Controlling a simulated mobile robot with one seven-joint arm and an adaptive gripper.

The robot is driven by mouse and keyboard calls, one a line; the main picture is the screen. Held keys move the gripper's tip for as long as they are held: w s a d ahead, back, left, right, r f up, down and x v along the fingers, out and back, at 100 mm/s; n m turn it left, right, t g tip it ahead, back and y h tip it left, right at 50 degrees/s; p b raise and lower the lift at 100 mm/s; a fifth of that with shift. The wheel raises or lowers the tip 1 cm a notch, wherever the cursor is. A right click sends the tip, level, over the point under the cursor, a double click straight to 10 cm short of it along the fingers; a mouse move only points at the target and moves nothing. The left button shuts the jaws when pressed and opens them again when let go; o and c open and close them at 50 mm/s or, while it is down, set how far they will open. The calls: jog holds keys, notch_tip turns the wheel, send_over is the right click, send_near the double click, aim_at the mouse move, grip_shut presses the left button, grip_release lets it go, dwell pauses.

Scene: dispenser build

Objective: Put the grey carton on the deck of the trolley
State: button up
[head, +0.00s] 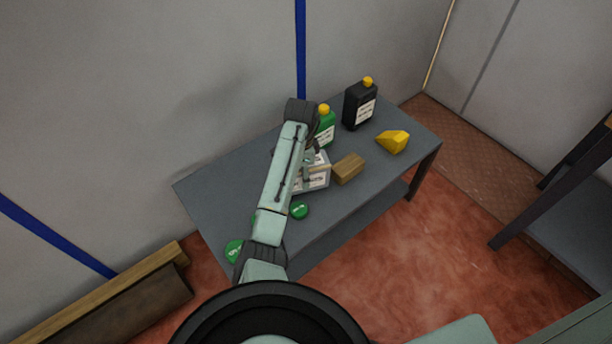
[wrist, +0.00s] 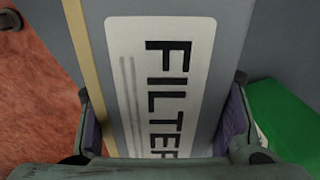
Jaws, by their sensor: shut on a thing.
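The grey carton (head: 316,182) is on or just above the grey table, mostly behind my arm in the head view. In the wrist view the carton (wrist: 160,60) fills the middle, with a white label reading "FILTER" and a tan stripe along its left side. My gripper (wrist: 163,125) has one finger on each side of the carton and is shut on it. In the head view my gripper (head: 312,160) is partly hidden by the arm. I cannot tell whether the carton touches the table. I cannot make out the trolley in either view.
The table (head: 215,190) also holds a green bottle (head: 326,125), a black bottle (head: 360,105), a brown block (head: 348,168), a yellow lump (head: 393,142) and green discs (head: 300,210). A dark-legged stand (head: 575,225) is at right. Red floor lies between.

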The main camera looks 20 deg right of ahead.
jog(key=shift+w+d, duration=0.7)
jog(key=shift+d, duration=0.1)
jog(key=shift+w+d+f, duration=0.1)
jog(key=shift+f+p, duration=0.45)
jog(key=shift+f, duration=1.2)
jog(key=shift+f, duration=0.15)
jog(key=o, duration=1.7)
